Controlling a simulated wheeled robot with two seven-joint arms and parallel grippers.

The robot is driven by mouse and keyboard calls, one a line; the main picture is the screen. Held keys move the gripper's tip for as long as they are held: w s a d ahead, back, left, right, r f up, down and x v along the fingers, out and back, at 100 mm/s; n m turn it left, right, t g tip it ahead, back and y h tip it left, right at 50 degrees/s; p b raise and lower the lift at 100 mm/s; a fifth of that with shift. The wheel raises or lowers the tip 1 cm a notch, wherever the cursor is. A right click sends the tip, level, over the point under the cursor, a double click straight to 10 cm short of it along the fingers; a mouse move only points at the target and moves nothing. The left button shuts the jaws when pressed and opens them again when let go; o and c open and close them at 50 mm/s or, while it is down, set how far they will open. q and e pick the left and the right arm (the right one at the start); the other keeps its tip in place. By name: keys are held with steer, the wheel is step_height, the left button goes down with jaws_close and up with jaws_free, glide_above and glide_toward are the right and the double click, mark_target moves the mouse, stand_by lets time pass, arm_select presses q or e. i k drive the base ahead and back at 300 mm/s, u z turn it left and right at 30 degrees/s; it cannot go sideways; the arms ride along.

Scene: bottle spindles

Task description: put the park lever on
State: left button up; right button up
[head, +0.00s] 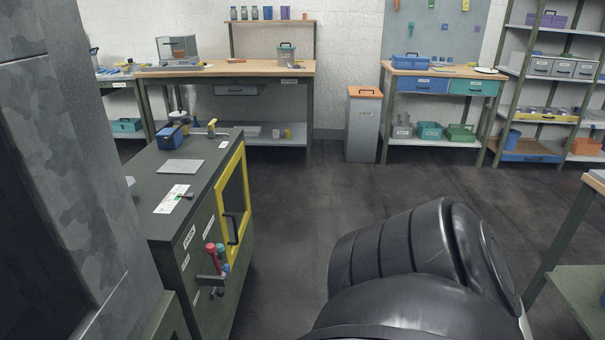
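A dark green cabinet (213,185) with a yellow-framed door (233,207) stands at left centre. A small red and green piece (185,196) lies by a white card (172,199) on the cabinet top. I cannot tell which of these is the park lever, or its position. Neither gripper is in view; a black link of my arm fills the bottom right.
A blue box (172,136) and a grey plate (180,166) are on the cabinet top. A large grey upright surface blocks the left side. Workbenches (290,68) and a grey bin (364,125) line the back wall. Open floor (310,190) lies right of the cabinet.

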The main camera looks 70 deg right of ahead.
mark_target(210, 248)
steer(key=z, duration=1.55)
steer(key=k, duration=1.35)
steer(key=z, duration=0.45)
steer(key=i, duration=1.65)
steer(key=u, duration=0.8)
